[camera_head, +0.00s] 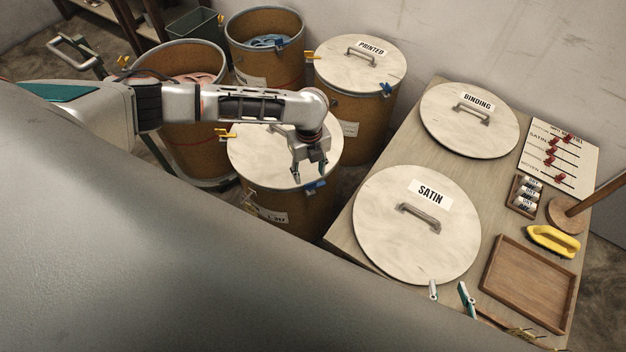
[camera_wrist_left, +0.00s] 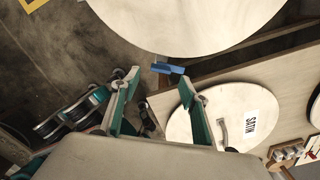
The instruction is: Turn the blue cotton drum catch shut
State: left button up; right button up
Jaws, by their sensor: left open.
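A drum with a pale round lid (camera_head: 250,160) stands below my left arm, which hides part of the lid top, so I cannot read a name on it. A blue catch (camera_head: 316,186) sits on its near right rim; it also shows in the left wrist view (camera_wrist_left: 168,69). My left gripper (camera_head: 310,174) is open above the rim by this catch. In the wrist view the catch appears just beyond the spread fingertips, with nothing held. I cannot tell the catch's exact turn. My right gripper (camera_head: 449,293) is open and empty at the table's near edge, beside the SATIN lid.
The PRINTED drum (camera_head: 347,77) and two open drums (camera_head: 255,62) (camera_head: 193,140) stand behind and left. A yellow catch (camera_head: 225,133) is on the near drum's left.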

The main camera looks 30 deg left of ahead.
aim_at(310, 183)
pick_arm(q)
notch_tip(310, 183, down, 5)
jog(key=shift+d+r+b, duration=0.1)
jog(key=shift+b, duration=0.35)
jog(key=c, duration=1.1)
